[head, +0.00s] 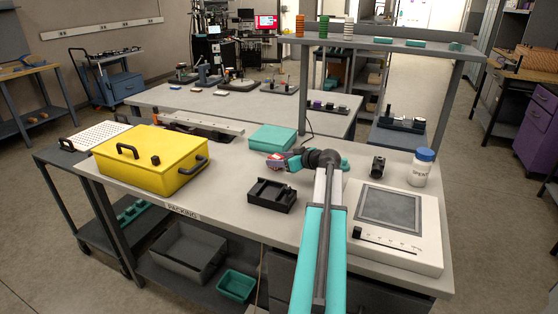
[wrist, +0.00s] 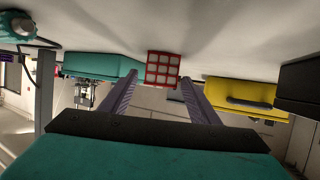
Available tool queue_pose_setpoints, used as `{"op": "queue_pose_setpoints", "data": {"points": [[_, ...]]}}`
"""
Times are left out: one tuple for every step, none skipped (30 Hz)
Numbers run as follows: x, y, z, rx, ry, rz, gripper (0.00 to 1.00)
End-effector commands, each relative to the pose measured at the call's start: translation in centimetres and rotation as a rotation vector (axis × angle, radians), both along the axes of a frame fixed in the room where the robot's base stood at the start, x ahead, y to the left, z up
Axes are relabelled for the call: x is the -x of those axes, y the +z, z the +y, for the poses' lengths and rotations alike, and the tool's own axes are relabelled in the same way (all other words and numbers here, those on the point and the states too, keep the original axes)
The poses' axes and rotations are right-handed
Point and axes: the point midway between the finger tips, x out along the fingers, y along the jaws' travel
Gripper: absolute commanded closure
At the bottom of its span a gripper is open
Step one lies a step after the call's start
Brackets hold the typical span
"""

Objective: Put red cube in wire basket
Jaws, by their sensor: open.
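The red cube (wrist: 163,70) is a red lattice with pale openings. In the wrist view it sits against the bench surface, which fills the top of the picture. It lies ahead of my gripper (wrist: 158,79), whose two fingers are apart, with the cube between or just beyond their tips; I cannot tell whether they touch it. In the head view my gripper (head: 276,161) is low over the bench, in front of the teal case, and a bit of red shows there. I cannot make out a wire basket for certain.
A yellow case (head: 150,165) stands left on the bench, a black fixture (head: 271,197) in front of my gripper, and a teal case (head: 273,138) behind it. A scale (head: 398,250) and a white jar (head: 420,172) stand right. A grey bin (head: 187,252) is on the shelf below.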

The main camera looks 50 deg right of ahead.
Motion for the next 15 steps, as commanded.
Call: {"op": "queue_pose_setpoints", "data": {"points": [[0.7,0.1,0.2,0.001,-0.002,0.0,0.44],[1.1,0.2,0.2,0.0,-0.001,0.0,0.44],[1.6,0.4,0.3,0.0,-0.001,0.0,0.44],[2.1,0.6,0.4,0.001,-0.002,0.0,0.44],[2.5,0.8,0.4,0.001,-0.003,0.0,0.44],[3.1,1.0,0.4,0.002,-0.001,0.0,0.44],[3.5,1.2,0.5,0.002,-0.001,-0.001,0.44],[4.0,1.4,0.6,0.002,-0.001,-0.001,0.44],[4.6,1.7,0.6,0.002,-0.002,-0.001,0.44],[5.1,1.8,0.7,0.002,-0.001,0.0,0.44],[5.5,2.0,0.7,0.002,-0.001,0.0,0.44],[6.1,2.3,0.8,0.002,-0.001,-0.001,0.44],[6.5,2.5,0.8,0.002,-0.001,-0.001,0.44],[7.0,2.7,0.9,0.002,-0.001,-0.001,0.44],[7.5,2.9,0.9,0.001,-0.002,0.0,0.44]]}}
